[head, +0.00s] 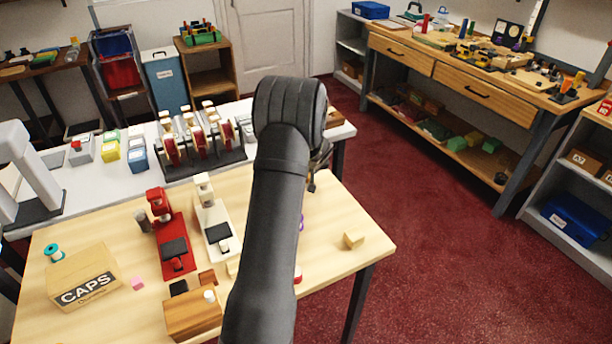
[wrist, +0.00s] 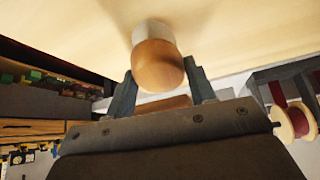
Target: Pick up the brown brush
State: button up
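In the wrist view, what looks like the brown brush (wrist: 158,66) has a rounded wooden end toward the camera and a pale cylindrical part beyond it, against the tabletop. My gripper (wrist: 160,72) has one dark finger on each side of the wooden end. In the head view, part of my gripper (head: 316,168) shows just right of my dark arm, over the table's far right part. The brush is hidden there behind the arm.
The front right of the table is mostly clear.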

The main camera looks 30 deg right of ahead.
jog(key=c, duration=0.3)
